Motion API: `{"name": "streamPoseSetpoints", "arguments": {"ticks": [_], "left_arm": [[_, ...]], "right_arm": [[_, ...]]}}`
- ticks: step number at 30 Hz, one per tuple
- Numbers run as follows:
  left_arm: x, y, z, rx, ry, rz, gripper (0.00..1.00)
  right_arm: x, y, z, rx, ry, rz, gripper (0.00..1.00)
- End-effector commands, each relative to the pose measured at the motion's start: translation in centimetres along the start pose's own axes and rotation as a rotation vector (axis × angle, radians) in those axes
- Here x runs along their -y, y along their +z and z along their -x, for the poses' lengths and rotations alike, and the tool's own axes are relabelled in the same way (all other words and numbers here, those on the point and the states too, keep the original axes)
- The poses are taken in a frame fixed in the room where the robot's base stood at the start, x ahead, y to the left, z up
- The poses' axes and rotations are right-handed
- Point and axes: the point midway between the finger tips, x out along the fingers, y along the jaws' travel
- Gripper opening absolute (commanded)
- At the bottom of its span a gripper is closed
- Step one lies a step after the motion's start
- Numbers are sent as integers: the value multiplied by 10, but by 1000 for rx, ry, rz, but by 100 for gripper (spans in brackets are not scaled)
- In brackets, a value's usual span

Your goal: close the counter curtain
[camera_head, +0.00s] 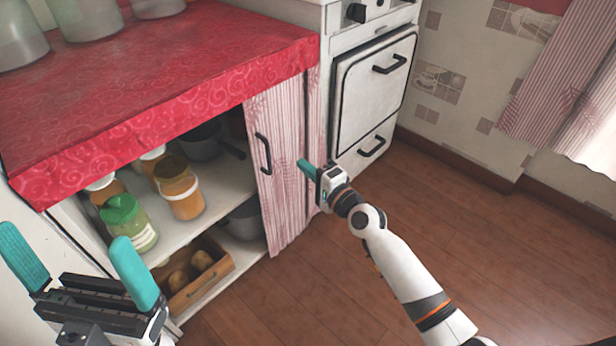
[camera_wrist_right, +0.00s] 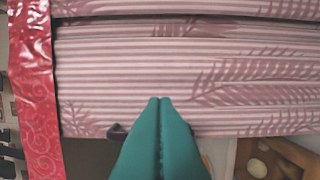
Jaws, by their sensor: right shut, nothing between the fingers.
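The counter curtain (camera_head: 283,165) is pink-and-white striped with a leaf pattern and hangs at the right end of the counter front. A dark handle (camera_head: 264,153) is on its left part. The cupboard left of the curtain stands uncovered. My right gripper (camera_head: 303,165) is shut and empty, close to the curtain, right of the handle. In the right wrist view the shut teal fingers (camera_wrist_right: 160,110) lie in front of the curtain (camera_wrist_right: 170,75), and a bit of the handle (camera_wrist_right: 118,132) shows beside them. I cannot tell whether they touch it. My left gripper (camera_head: 70,265) is open and empty at lower left.
The counter has a red oilcloth (camera_head: 170,80) with jars on top. The open shelves hold a green-lidded jar (camera_head: 128,222), orange jars (camera_head: 180,187), pots and a wooden crate (camera_head: 205,278). A white oven (camera_head: 372,85) stands to the right. The wooden floor (camera_head: 480,240) is clear.

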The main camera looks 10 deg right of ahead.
Motion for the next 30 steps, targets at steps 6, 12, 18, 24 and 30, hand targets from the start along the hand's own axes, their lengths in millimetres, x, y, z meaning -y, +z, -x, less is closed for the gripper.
{"name": "streamPoseSetpoints", "arguments": {"ticks": [6,12,18,24,30], "left_arm": [[0,-4,16,-2,0,0,100],[0,-5,9,14,-8,-2,100],[0,-3,14,-1,0,0,100],[0,-4,15,-7,1,0,100],[0,-4,16,-8,1,0,100]], "right_arm": [[2,0,-46,0,1,1,0],[1,-14,-62,-3,-2,-3,0],[1,-33,-54,-1,-1,0,0],[1,-38,-51,0,-2,3,0],[1,-38,-51,0,-2,3,0]]}}
